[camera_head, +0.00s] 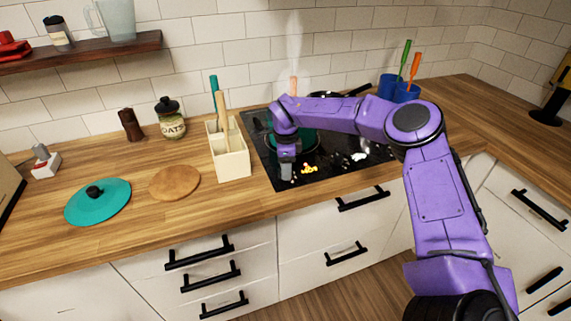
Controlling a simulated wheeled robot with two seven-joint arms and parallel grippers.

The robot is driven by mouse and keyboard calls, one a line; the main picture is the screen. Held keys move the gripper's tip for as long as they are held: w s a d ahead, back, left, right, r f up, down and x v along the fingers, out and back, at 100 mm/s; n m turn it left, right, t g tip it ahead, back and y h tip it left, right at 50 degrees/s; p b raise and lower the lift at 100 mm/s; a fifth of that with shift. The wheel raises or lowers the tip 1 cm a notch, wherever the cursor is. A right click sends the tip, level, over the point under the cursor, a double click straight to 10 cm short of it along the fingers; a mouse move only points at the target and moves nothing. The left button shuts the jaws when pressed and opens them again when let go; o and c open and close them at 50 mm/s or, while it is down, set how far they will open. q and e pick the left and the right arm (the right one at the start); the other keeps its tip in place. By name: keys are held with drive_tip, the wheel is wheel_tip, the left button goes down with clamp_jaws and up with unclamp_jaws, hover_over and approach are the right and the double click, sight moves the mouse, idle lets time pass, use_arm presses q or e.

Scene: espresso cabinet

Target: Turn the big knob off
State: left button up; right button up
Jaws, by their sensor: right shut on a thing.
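The black cooktop (265,145) is set into the wooden counter. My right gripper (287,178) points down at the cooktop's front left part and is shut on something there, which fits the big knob. The knob itself is hidden by the gripper, so its turn position cannot be seen. An orange and yellow glowing mark (309,169) shows just right of the gripper, and a white mark (358,156) lies farther right. A teal pot (312,143) stands on the cooktop, mostly hidden behind my right arm. My left gripper is not in view.
Pale steam rises above the pot. A cream utensil holder (232,160) stands close left of the cooktop. A teal lid (97,202), a round wooden board (174,183) and an oats jar (170,120) are farther left. Blue cups (406,93) stand behind my arm.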

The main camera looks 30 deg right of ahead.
drive_tip(key=shift+w+r+n, duration=0.1)
drive_tip(key=shift+n, duration=0.4)
drive_tip(key=o, duration=1.1)
drive_tip(key=shift+c, duration=0.2)
wheel_tip(320, 180, up, 10)
drive_tip(key=b, duration=0.1)
drive_tip(key=shift+r+b, duration=0.25)
drive_tip(key=shift+b, duration=0.15)
drive_tip(key=shift+f, duration=0.1)
